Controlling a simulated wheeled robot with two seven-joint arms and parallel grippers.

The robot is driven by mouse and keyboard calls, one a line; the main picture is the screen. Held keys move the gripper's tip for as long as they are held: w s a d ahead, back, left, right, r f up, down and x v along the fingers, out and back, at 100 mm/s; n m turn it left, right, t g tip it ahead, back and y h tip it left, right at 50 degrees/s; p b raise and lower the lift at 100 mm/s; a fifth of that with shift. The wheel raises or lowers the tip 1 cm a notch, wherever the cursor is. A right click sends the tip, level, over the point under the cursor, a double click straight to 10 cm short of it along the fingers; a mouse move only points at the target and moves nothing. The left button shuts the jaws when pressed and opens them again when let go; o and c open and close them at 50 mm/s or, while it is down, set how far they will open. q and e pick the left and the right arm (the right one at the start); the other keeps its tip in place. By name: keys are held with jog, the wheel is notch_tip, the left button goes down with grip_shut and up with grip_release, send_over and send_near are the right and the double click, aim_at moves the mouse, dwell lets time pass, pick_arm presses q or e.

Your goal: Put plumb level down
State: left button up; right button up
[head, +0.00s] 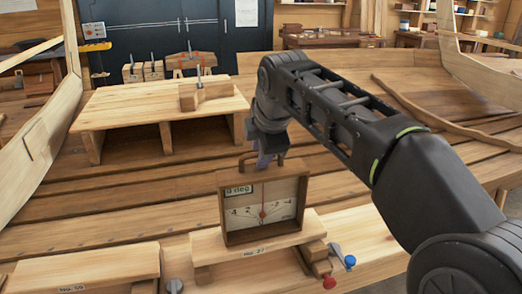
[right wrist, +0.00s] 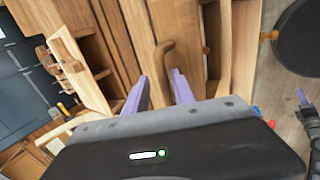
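The plumb level (head: 262,207) is a wooden box frame with a pale dial, a red needle and a "0 deg" label. It stands upright on a wooden block marked "No. 27" (head: 225,247). Its curved wooden handle (head: 282,158) is on top and also shows in the right wrist view (right wrist: 163,62). My right gripper (head: 264,163) is down at the handle. In the right wrist view its two purple fingers (right wrist: 160,80) stand apart, with the handle between them. A small purple-tipped part, probably my left gripper (right wrist: 302,98), shows at the right edge there; its opening is unclear.
A low wooden bench (head: 150,100) with a clamped block (head: 205,92) stands behind to the left. Another block (head: 85,268) is at front left. Red and blue knobs (head: 339,268) sit right of the level's block. Hull planks between are clear.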

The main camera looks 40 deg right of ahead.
jog(key=shift+s+a+r+b, duration=0.1)
jog(key=shift+s+r+b, duration=0.05)
jog(key=shift+r+b, duration=0.3)
jog(key=v, duration=1.1)
jog(key=shift+s+r, duration=0.1)
dwell(2.8)
